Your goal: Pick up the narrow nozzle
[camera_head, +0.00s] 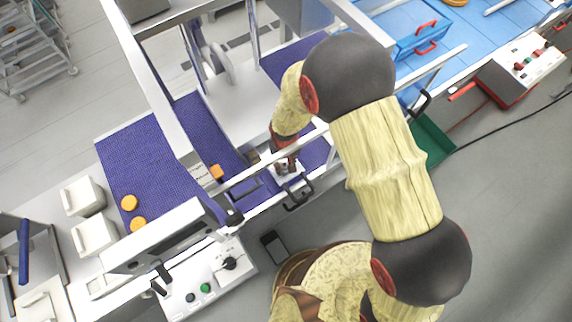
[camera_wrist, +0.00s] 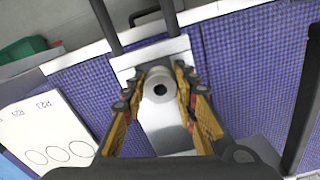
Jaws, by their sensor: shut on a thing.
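The narrow nozzle (camera_wrist: 160,86) is a pale metal piece with a round dark hole, seen end-on in the wrist view. My gripper (camera_wrist: 160,92) has one finger on each side of it and is shut on it. Below it is a pale metal plate (camera_wrist: 168,135) beside the purple belt; I cannot tell whether the nozzle touches the plate. In the head view my gripper (camera_head: 285,165) is low over the belt's near edge, and the nozzle cannot be made out there.
The purple belt (camera_head: 145,160) carries orange rounds (camera_head: 129,202). Metal rails and a dark handle (camera_head: 299,195) are close to my gripper. A white card with ovals (camera_wrist: 48,130) lies left in the wrist view. White bins (camera_head: 83,196) stand left, a green bin (camera_head: 432,142) right.

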